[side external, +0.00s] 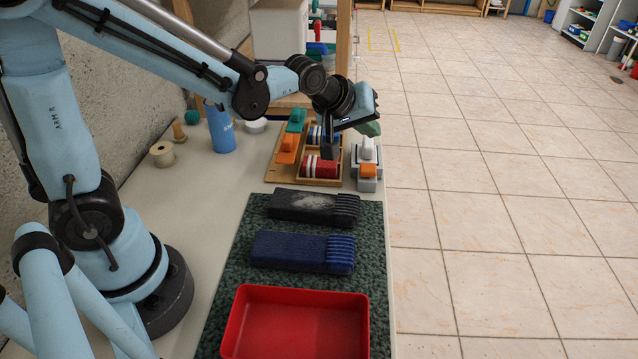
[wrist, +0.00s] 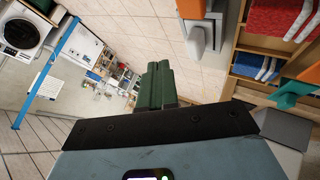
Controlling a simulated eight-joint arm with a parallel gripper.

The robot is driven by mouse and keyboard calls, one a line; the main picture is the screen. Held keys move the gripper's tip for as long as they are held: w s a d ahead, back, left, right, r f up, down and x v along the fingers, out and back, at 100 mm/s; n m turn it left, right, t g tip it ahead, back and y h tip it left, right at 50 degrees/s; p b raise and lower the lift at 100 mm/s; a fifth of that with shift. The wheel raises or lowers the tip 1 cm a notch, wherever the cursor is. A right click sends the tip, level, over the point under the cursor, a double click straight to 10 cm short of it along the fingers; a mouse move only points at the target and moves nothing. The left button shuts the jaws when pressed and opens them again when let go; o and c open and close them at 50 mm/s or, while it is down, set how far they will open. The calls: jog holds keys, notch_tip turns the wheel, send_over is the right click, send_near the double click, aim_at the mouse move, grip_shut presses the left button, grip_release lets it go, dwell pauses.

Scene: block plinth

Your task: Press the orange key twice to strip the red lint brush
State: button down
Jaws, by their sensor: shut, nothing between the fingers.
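The orange key (side external: 368,171) sits on a grey block at the right of the table, nearest the front of two such blocks. The red lint brush appears to be the red, white-striped piece (side external: 320,167) in the wooden tray (side external: 272,172); a red striped piece (wrist: 270,18) also shows in the wrist view. My gripper (side external: 371,129) has green fingertips and is shut and empty. It is above and behind the white key, apart from the orange key. In the wrist view the closed fingers (wrist: 160,84) point over the floor.
A white key (side external: 366,148) stands behind the orange one. Orange (side external: 287,148) and teal (side external: 296,120) handles and a blue striped piece lie on the tray. Black (side external: 315,207) and navy (side external: 303,252) ridged blocks and a red bin (side external: 237,325) are in front.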

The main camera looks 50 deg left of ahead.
aim_at(372, 165)
jog(key=shift+f, duration=2.8)
jog(key=shift+f, duration=0.1)
jog(key=shift+f, duration=0.35)
jog(key=shift+f, duration=0.8)
dwell(0.7)
jog(key=shift+r, duration=1.25)
jog(key=shift+r, duration=2.5)
